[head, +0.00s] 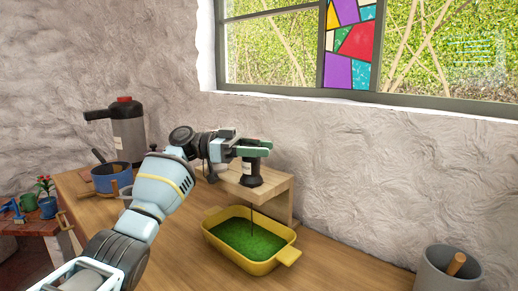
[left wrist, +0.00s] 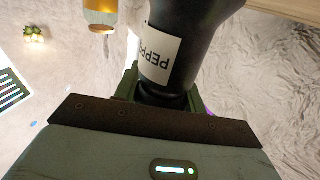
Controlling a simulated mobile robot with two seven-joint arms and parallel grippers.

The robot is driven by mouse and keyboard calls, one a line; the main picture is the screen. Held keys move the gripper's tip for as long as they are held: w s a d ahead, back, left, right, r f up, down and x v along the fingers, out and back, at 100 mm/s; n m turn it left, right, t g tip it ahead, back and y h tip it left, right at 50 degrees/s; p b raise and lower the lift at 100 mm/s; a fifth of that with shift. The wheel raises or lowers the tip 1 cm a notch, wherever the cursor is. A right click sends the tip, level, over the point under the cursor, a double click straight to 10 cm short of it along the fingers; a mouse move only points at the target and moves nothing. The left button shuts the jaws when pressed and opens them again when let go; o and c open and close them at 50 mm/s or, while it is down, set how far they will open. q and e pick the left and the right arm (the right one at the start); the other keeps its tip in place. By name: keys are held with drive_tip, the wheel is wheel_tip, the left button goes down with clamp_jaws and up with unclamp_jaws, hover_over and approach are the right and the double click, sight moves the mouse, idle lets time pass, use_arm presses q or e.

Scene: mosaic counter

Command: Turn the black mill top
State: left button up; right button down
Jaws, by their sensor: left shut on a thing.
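The black mill (head: 251,174) is upright at the wooden stand (head: 278,191), with a pale label on its side. In the left wrist view the mill (left wrist: 188,50) fills the upper middle, and its label reads upside down as "PEPP", the rest cut off. My left gripper (head: 252,147) is shut on the mill's top, its green fingers hiding most of that top. The fingers also show around the mill's narrow part in the left wrist view (left wrist: 163,98). A thin dark line runs from below the mill to the yellow dish (head: 268,267). My right gripper is out of view.
The yellow dish with green contents (head: 247,239) stands in front of the stand. A blue pot (head: 110,178) and a grey dispenser (head: 130,137) stand at the left. A grey mortar (head: 440,275) is at the right front. The rough wall is close behind.

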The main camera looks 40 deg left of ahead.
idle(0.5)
use_arm(q)
drive_tip(key=o, duration=1)
drive_tip(key=shift+r, duration=0.1)
wheel_tip(320, 180, up, 3)
drive_tip(key=shift+r, duration=0.2)
drive_tip(key=s+d, duration=0.2)
drive_tip(key=s, duration=0.2)
drive_tip(key=s+d+r+b, duration=0.1)
drive_tip(key=s+d, duration=0.2)
drive_tip(key=s, duration=0.2)
drive_tip(key=s+d+b, duration=0.1)
drive_tip(key=s+d, duration=0.2)
drive_tip(key=s, duration=0.1)
drive_tip(key=shift+s+d+r, duration=0.1)
drive_tip(key=shift+s+r, duration=0.1)
drive_tip(key=shift+s, duration=0.2)
